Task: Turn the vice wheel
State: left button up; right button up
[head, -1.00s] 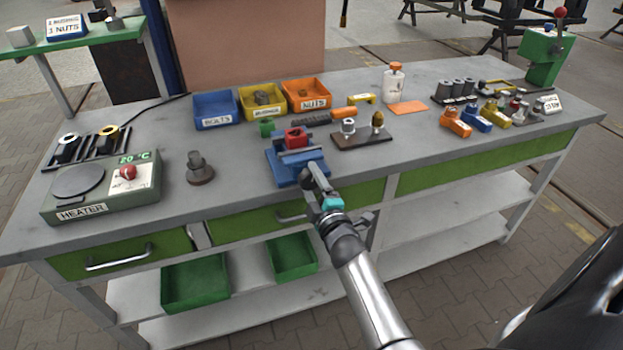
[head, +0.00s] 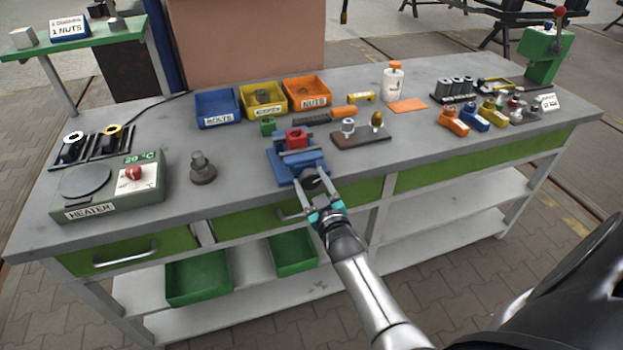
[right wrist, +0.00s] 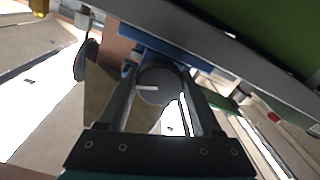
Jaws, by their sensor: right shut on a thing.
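The blue vice (head: 287,172) stands at the front edge of the workbench, with a red piece (head: 297,138) at its jaws. Its dark round wheel (head: 312,183) faces the front. My right gripper (head: 313,187) reaches in from below and is shut on the wheel, with one finger on each side. In the right wrist view the wheel (right wrist: 156,86) is a grey disc with a white mark lying nearly level, between the fingertips of my gripper (right wrist: 158,75). The blue vice body (right wrist: 165,48) shows behind it. My left gripper is not in view.
The grey workbench (head: 240,170) holds a heater (head: 108,190) at left, blue (head: 217,108), yellow (head: 263,99) and orange (head: 307,91) bins behind the vice, and a brown board (head: 362,138) at its right. A drawer handle (head: 290,214) lies close below my right gripper.

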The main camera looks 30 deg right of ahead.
jog(key=m+p, duration=0.1)
jog(key=m, duration=0.3)
jog(key=shift+r+m, duration=0.1)
jog(key=shift+m, duration=0.2)
jog(key=m, duration=0.4)
jog(key=shift+a+m, duration=0.1)
jog(key=shift+m, duration=0.2)
jog(key=m, duration=0.4)
jog(key=shift+m, duration=0.3)
jog(key=shift+m+b, duration=0.3)
jog(key=shift+m, duration=1.6)
jog(key=o, duration=1.4)
jog(key=shift+s+a, duration=0.1)
